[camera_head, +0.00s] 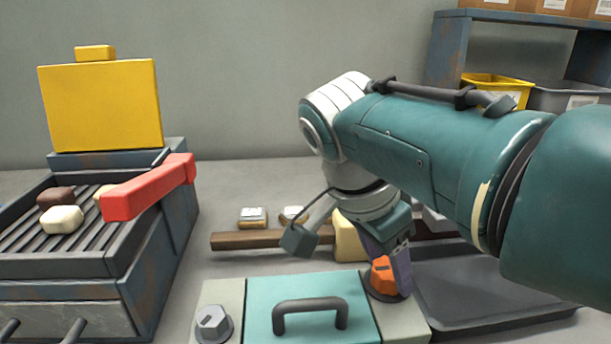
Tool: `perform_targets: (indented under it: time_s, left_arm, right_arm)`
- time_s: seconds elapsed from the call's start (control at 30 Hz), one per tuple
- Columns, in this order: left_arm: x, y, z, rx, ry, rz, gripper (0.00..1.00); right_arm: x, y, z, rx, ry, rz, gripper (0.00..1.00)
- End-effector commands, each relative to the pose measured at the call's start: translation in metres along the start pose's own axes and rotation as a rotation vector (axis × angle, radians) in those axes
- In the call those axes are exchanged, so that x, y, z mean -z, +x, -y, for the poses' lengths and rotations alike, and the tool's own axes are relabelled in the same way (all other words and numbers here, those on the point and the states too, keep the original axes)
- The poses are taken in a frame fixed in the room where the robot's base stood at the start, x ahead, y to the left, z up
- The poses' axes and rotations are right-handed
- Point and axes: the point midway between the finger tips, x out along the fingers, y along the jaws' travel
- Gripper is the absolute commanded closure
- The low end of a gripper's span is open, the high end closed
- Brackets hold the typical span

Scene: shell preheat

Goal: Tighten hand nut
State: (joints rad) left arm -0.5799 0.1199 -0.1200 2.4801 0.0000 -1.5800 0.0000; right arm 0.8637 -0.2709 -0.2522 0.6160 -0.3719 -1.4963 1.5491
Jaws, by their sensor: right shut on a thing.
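An orange hand nut (383,275) sits on a dark round base at the right side of a box with a teal lid (258,309). My right gripper (388,272) reaches down from the right and is shut on the orange nut; its fingers hide part of it. A grey hex nut (211,323) sits on a similar round base at the left side of the box. The lid carries a dark handle (310,305) and lies flat. My left gripper is not in view.
A grill (60,265) with a red handle (150,188) and a raised yellow panel (100,106) stands at the left. A wooden strip (245,241) lies behind the box. A dark tray (480,290) is at the right, below my arm. Shelves (450,50) hold bins at the back right.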

Motion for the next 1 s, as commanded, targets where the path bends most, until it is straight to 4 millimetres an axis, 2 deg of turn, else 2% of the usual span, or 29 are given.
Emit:
perform_targets:
  time_s: [0.33, 0.37, 0.6, 0.87, 1.0]
  left_arm:
    - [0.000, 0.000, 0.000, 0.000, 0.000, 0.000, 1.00]
    - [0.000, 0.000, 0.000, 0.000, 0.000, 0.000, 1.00]
    - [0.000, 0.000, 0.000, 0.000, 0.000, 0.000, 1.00]
    - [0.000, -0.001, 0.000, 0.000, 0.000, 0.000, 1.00]
    - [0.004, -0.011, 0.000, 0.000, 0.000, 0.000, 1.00]
  right_arm:
    - [0.000, 0.001, -0.001, -0.002, 0.006, 0.000, 1.00]
    - [0.000, 0.001, -0.001, -0.002, 0.006, 0.000, 0.42]
    - [0.000, 0.000, 0.000, -0.002, 0.004, 0.000, 0.15]
    - [0.000, -0.002, 0.000, -0.001, 0.003, 0.000, 0.15]
    - [0.002, -0.019, 0.001, 0.002, 0.003, 0.000, 0.15]
